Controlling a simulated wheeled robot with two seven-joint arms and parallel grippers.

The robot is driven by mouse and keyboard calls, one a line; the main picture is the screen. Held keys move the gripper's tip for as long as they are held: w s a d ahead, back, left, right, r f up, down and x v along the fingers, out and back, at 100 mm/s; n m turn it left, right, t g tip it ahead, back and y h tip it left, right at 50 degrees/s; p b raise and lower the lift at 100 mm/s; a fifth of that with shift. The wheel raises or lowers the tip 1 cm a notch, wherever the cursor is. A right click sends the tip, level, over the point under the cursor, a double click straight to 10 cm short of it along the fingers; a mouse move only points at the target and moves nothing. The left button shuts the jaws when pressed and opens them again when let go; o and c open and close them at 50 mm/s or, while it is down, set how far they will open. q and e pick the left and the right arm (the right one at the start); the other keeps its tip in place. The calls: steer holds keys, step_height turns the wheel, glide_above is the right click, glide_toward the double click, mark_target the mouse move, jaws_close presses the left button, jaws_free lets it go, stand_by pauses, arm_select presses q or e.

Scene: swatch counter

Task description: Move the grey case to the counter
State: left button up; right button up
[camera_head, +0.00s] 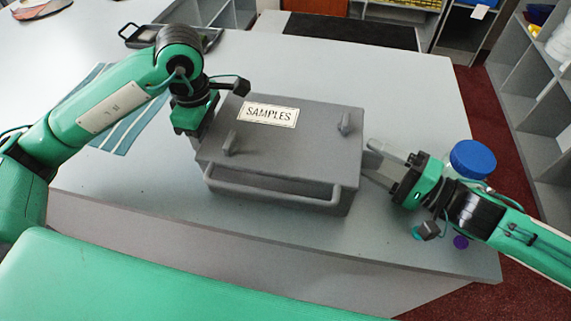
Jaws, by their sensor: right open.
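The grey case (275,150) is in the middle of the head view, over the grey counter (420,90). It has a "SAMPLES" label on its lid, two small lugs and a bar handle along its near side. It looks level and seems to rest on the counter. My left gripper (203,140) is at the case's left side; its fingertips are hidden, so I cannot tell its opening or whether it touches. My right gripper (368,158) is open at the right side, its fingers pointing at the case, close to its wall.
A blue-lidded jar (473,158) stands behind my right gripper. Small teal and purple round items (460,242) lie near the right edge. A striped cloth (125,125) and a black tray (150,36) are at left. The counter behind the case is clear.

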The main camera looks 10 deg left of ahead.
arm_select(q)
steer(key=o, duration=0.4)
steer(key=shift+r, duration=6)
arm_select(e)
steer(key=o, duration=0.4)
